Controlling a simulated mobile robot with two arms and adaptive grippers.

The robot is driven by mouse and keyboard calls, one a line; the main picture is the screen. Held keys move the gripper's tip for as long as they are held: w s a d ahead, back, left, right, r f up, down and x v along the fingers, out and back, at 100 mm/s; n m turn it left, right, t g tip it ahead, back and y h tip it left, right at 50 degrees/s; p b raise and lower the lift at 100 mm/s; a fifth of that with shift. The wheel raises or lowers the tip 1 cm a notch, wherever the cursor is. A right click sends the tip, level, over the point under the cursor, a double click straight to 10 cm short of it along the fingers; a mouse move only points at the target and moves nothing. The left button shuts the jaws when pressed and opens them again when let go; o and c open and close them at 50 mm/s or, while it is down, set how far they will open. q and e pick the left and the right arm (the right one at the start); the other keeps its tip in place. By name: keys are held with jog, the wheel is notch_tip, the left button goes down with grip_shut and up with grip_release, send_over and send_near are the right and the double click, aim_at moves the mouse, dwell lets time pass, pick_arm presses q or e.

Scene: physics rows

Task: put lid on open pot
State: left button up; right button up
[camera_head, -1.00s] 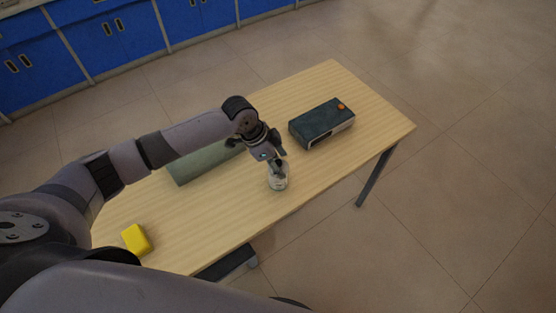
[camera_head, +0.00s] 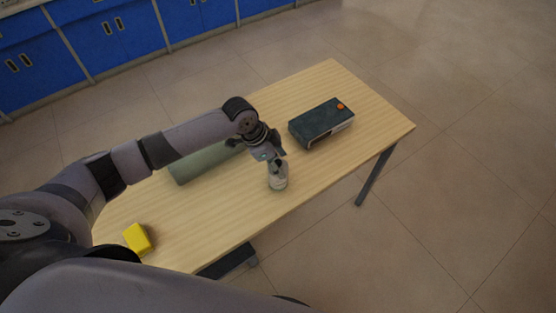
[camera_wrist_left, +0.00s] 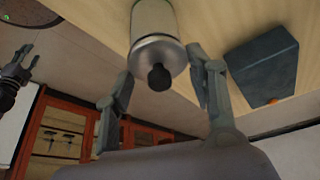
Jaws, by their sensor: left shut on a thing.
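A small pale pot (camera_head: 278,181) stands near the table's front edge, below my left gripper (camera_head: 276,158). In the left wrist view the pot (camera_wrist_left: 152,18) is a silvery cylinder, and a metal lid (camera_wrist_left: 157,50) with a black knob is at its end. My left gripper (camera_wrist_left: 160,62) has one finger on each side of the lid and is shut on it. The lid looks in line with the pot and against its rim; whether it is fully seated I cannot tell. In the head view the gripper hides the pot's top.
A dark box with an orange knob (camera_head: 322,123) stands behind and right of the pot. A green-grey roll (camera_head: 205,163) lies behind my left arm. A yellow block (camera_head: 138,238) lies at the table's near left. The wooden table (camera_head: 350,90) is clear at its right end.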

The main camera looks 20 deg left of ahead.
pick_arm(q)
jog(key=o, duration=1.2)
jog(key=o, duration=0.5)
jog(key=shift+c, duration=0.2)
jog(key=shift+r, duration=0.1)
jog(key=shift+r+p, duration=3.45)
jog(key=shift+p, duration=0.15)
